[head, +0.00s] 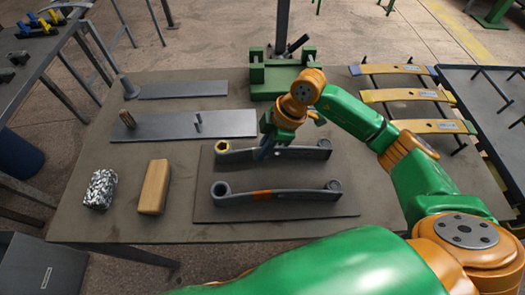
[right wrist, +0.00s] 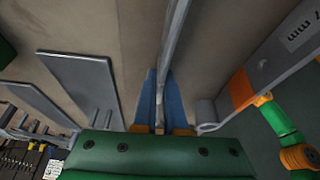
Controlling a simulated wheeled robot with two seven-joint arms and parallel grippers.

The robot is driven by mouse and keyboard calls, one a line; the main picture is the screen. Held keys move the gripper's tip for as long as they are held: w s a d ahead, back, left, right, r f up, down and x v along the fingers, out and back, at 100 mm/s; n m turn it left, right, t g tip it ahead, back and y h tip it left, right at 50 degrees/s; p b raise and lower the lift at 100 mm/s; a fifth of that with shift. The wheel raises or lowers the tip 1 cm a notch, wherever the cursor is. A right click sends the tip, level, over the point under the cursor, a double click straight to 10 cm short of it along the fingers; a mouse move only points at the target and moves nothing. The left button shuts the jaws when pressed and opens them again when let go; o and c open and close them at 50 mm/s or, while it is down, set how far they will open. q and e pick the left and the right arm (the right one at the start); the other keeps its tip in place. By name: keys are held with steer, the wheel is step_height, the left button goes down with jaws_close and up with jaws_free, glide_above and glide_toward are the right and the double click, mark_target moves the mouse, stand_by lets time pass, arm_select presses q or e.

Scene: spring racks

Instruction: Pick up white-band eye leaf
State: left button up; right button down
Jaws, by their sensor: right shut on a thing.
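Two grey eye leaves are at the grey board (head: 300,210) on the table. The far leaf (head: 304,153) has a yellow ring in its left eye. The near leaf (head: 295,196) has an orange band at its middle and lies on the board. My right gripper (head: 264,152) is shut on the far leaf near its middle. In the right wrist view the leaf (right wrist: 177,35) runs between the blue fingers (right wrist: 160,85), with a pale patch there. The gripper hides most of any band. I cannot tell whether the leaf is clear of the board. My left gripper is out of view.
A tan block (head: 153,187) and a speckled block (head: 100,189) stand at the table's left. Two grey plates, one with upright pegs (head: 198,122), lie behind. A green fixture (head: 280,75) stands at the back. Several coloured-end leaves (head: 407,95) lie on a rack at right.

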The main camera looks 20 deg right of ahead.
steer(key=shift+w+r, duration=0.1)
steer(key=shift+w, duration=0.05)
steer(key=shift+r, duration=0.4)
step_height(320, 180, up, 9)
steer(key=shift+r+b, duration=0.1)
steer(key=shift+b, duration=0.35)
steer(key=shift+c, duration=1.6)
jaws_free()
steer(key=shift+s, duration=0.2)
